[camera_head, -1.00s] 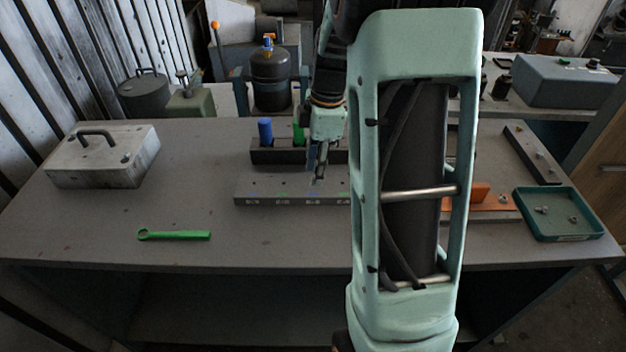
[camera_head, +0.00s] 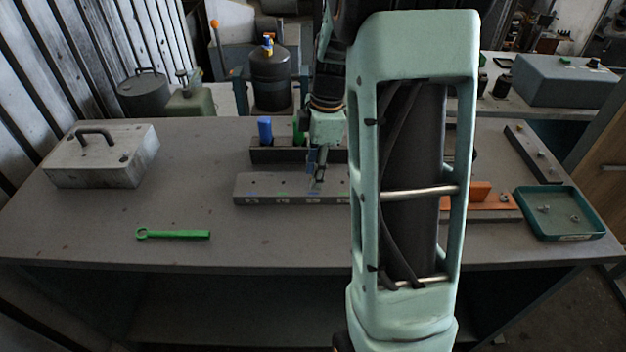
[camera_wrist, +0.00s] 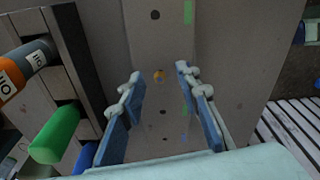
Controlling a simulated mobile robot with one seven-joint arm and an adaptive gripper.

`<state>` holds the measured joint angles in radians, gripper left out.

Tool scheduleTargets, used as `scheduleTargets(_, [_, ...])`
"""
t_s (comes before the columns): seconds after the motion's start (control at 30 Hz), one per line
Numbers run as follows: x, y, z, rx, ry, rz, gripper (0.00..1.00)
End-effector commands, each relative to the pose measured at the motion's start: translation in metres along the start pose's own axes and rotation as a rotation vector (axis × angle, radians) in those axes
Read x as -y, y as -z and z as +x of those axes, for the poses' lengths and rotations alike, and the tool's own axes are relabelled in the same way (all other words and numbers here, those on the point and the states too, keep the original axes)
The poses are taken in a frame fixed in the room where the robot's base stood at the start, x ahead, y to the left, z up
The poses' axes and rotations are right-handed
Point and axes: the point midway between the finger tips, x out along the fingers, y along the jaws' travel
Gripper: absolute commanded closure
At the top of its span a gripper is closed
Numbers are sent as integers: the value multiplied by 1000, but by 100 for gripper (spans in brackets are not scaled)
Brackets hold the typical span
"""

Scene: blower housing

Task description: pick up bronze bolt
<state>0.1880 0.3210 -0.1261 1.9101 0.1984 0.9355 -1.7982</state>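A small bronze-gold bolt head (camera_wrist: 158,74) shows in the wrist view, seated in a grey block with a row of holes (camera_wrist: 172,38). The same block (camera_head: 258,188) lies on the bench in the head view, where I cannot make out the bolt. My gripper (camera_wrist: 159,76) is open, with its two blue-padded fingers on either side of the bolt head and nothing held. In the head view my gripper (camera_head: 316,184) is pointing down just over the block. I cannot tell how much height is left between the fingertips and the block.
A dark rack (camera_head: 262,157) with blue (camera_head: 265,130) and green (camera_head: 299,129) cylinders stands behind the block. A green wrench (camera_head: 175,234), a grey handled box (camera_head: 103,160) and a teal tray (camera_head: 560,236) with small fasteners are on the bench. The front left is mostly clear.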

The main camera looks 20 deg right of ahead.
Motion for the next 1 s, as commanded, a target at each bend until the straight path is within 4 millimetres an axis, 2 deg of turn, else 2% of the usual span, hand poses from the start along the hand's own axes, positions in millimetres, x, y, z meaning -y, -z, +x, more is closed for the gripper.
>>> scheduleTargets(0.17, [0, 0, 0, 0, 0, 0, 70])
scheduleTargets(0.43, [0, 0, 0, 0, 0, 0, 99])
scheduleTargets(0.77, [0, 0, -1, 0, 0, 0, 100])
scheduleTargets(1.0, [0, 3, -12, 0, -1, -1, 100])
